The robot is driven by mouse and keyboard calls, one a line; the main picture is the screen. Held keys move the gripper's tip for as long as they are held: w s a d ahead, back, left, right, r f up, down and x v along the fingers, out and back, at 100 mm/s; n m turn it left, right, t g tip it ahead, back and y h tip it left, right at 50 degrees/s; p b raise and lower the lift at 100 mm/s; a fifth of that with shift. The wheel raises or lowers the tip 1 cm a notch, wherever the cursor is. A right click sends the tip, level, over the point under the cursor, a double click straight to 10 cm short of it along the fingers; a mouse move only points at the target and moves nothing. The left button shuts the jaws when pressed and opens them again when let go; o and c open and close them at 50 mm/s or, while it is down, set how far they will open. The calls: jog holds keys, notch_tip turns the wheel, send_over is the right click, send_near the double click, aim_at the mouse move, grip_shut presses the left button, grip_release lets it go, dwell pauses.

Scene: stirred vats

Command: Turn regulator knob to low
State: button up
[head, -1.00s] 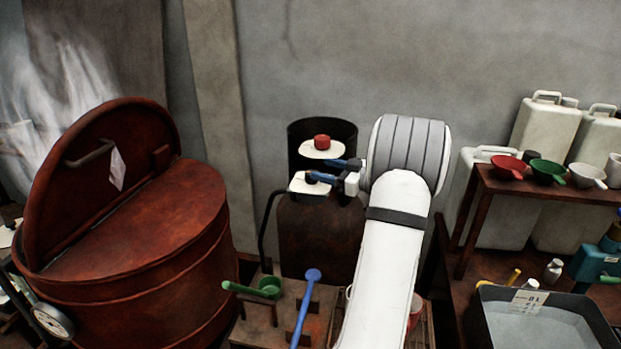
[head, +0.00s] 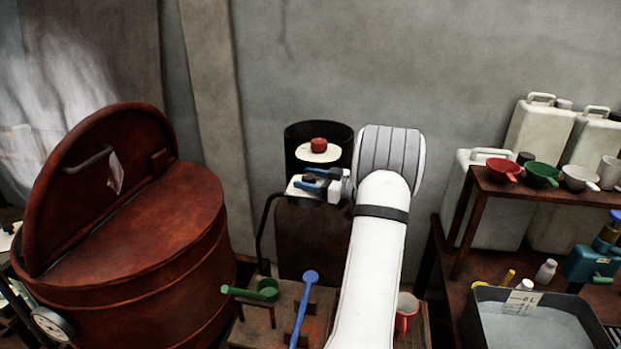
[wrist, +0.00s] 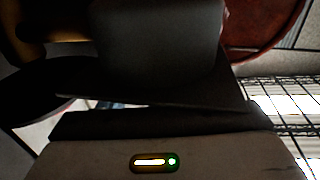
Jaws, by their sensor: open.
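A red knob (head: 318,145) sits on a round white plate (head: 318,153) at the dark cylinder behind my gripper. A second white plate (head: 297,186) lies nearer, on top of a brown tank (head: 310,240); a dark knob stood on it a second ago. My gripper (head: 309,180), with blue fingertips, is open over this nearer plate and reaches in from the right. The fingers hide most of the dark knob, so I cannot tell whether they touch it or how it is turned. The wrist view is mostly dark gripper parts, and no knob can be made out there.
A large rust-red vat (head: 130,240) with a half-raised lid stands left. A green scoop (head: 266,290) and a blue ladle (head: 307,300) are in front of the tank. A shelf with bowls (head: 475,205) and a grey basin (head: 475,325) stand right.

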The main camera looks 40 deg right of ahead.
jog(key=shift+c, duration=0.5)
jog(key=shift+r, duration=0.1)
jog(key=c, duration=0.9)
